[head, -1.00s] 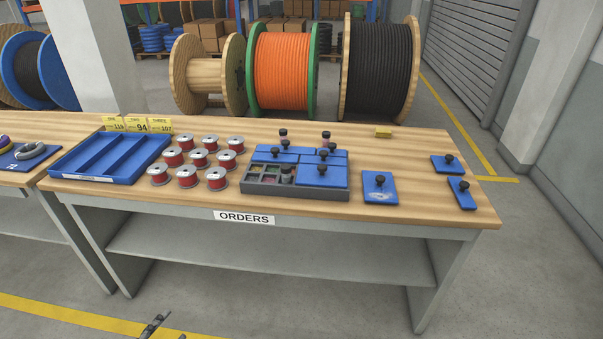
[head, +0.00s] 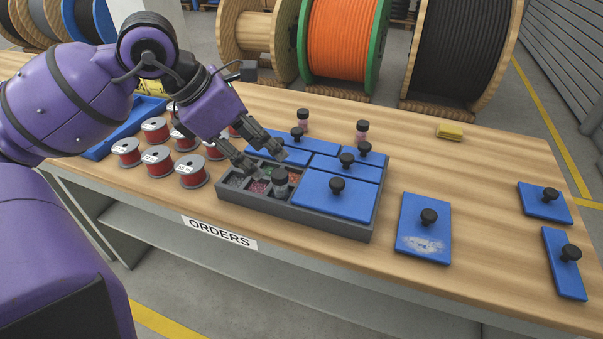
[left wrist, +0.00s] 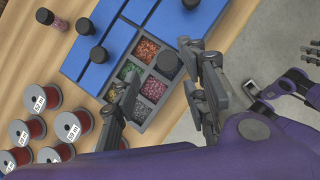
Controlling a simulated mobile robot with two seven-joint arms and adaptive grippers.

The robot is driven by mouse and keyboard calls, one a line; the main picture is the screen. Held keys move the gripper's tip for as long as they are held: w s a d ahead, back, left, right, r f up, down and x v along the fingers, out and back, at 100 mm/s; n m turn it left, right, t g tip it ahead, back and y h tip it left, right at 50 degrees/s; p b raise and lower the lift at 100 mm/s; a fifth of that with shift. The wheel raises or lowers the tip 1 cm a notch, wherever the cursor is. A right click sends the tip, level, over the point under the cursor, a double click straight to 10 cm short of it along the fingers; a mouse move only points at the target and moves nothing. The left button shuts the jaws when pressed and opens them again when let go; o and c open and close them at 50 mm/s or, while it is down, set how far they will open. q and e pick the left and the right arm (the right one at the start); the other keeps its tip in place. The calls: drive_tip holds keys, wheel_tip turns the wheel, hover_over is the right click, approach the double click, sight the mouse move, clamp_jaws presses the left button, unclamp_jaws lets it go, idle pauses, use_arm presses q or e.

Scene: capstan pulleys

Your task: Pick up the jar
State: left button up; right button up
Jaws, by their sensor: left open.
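Two more dark-lidded jars with pinkish contents, one left (head: 303,120) and one right (head: 362,130), stand behind the tray. Part of my right arm shows at the wrist view's right edge, its jaw state unclear.
Blue lids with black knobs (head: 331,199) cover several tray compartments. Loose blue lids (head: 424,228) lie to the right. Red wire spools (head: 157,160) stand left of the tray, partly behind my arm. A yellow block (head: 449,131) lies at the back.

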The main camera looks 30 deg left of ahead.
sight(274, 173)
use_arm(q)
drive_tip(key=shift+s+d+f, duration=0.15)
drive_tip(key=shift+s+f, duration=0.05)
drive_tip(key=shift+f, duration=0.3)
drive_tip(key=shift+s+d+f, duration=0.15)
drive_tip(key=shift+f, duration=0.35)
drive_tip(key=x, duration=0.4)
drive_tip(key=shift+w+f, duration=0.25)
drive_tip(key=shift+f, duration=0.1)
drive_tip(key=shift+w+d+f, duration=0.1)
drive_tip(key=shift+w+f, duration=0.15)
drive_tip(key=shift+f, duration=0.1)
use_arm(e)
drive_tip(key=shift+s+d+f, duration=0.1)
drive_tip(key=shift+s+f, duration=0.2)
drive_tip(key=shift+s, duration=0.35)
drive_tip(key=shift+s+f, duration=0.3)
drive_tip(key=shift+s, duration=0.3)
use_arm(q)
drive_tip(key=c, duration=0.3)
clamp_jaws()
use_arm(e)
drive_tip(key=shift+s, duration=0.1)
